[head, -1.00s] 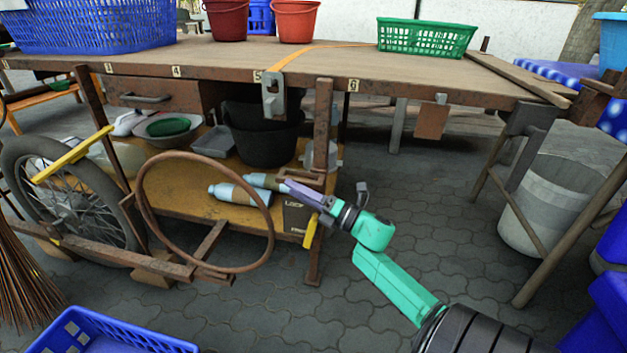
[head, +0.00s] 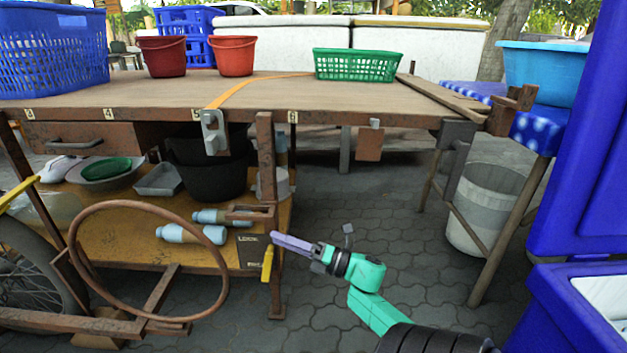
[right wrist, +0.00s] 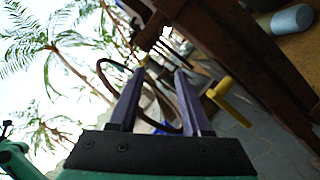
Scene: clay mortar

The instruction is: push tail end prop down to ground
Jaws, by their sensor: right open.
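A rusty upright post (head: 266,150) stands at the near right corner of the cart-like table and reaches the paving. A yellow handle (head: 267,263) hangs low on it; I cannot tell which of these parts is the tail end prop. My right gripper (head: 275,238) points left at the post, just above the yellow handle. In the right wrist view the purple fingers (right wrist: 160,73) are apart with nothing gripped. The yellow handle (right wrist: 232,103) and rusty frame (right wrist: 265,80) lie right of them. Contact cannot be told. My left gripper is out of view.
A rusty hoop (head: 148,262) and a wheel (head: 30,270) stand at the left. Bottles (head: 190,234) lie on the yellow lower shelf (head: 130,220). A white bucket (head: 482,210) and blue bin (head: 570,310) stand right. Paving (head: 370,190) between post and bucket is clear.

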